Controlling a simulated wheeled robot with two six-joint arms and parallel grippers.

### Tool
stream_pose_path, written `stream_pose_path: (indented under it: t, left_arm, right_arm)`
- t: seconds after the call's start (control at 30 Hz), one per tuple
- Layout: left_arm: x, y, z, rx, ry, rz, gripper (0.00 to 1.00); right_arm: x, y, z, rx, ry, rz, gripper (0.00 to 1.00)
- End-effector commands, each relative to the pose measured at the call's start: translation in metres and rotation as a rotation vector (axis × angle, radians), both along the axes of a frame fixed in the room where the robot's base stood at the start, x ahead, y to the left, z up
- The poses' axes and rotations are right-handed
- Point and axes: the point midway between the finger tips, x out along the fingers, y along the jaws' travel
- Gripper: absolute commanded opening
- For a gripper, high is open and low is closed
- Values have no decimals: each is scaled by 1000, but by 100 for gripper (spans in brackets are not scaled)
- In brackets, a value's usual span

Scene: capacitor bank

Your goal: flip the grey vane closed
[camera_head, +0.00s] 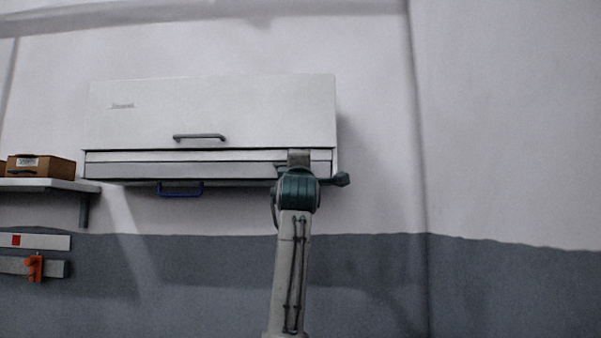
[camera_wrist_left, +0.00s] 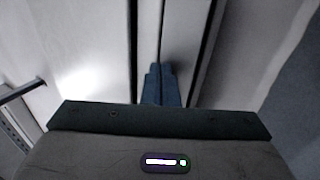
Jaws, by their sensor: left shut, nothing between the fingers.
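A pale grey cabinet hangs on the wall in the head view, with a large flat front panel (camera_head: 250,108) and a dark grey bar handle (camera_head: 199,137). Below a dark gap lies a narrow strip (camera_head: 190,156), with a blue handle (camera_head: 180,189) under it. I cannot tell for certain which of these is the grey vane. My left gripper (camera_head: 299,158) is raised in front of the cabinet's lower right end; its fingers hardly show there. In the left wrist view the blue fingers (camera_wrist_left: 162,84) are together and empty, close to a dark gap; contact is unclear. My right gripper is out of view.
A shelf (camera_head: 50,185) with a brown box (camera_head: 40,168) stands left of the cabinet. Below it, a rail with an orange clamp (camera_head: 35,268) is on the wall. The wall right of the cabinet is bare.

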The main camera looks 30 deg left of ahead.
Motion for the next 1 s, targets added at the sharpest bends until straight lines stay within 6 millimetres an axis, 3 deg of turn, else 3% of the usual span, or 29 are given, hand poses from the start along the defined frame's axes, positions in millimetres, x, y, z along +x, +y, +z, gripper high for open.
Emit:
stream_pose_path:
  t: [0.77,1.0]
  left_arm:
    - [1,1,3,0,-2,0,0]
    - [-18,-11,-13,0,-6,-1,0]
  right_arm:
    - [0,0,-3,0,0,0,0]
    - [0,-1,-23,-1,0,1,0]
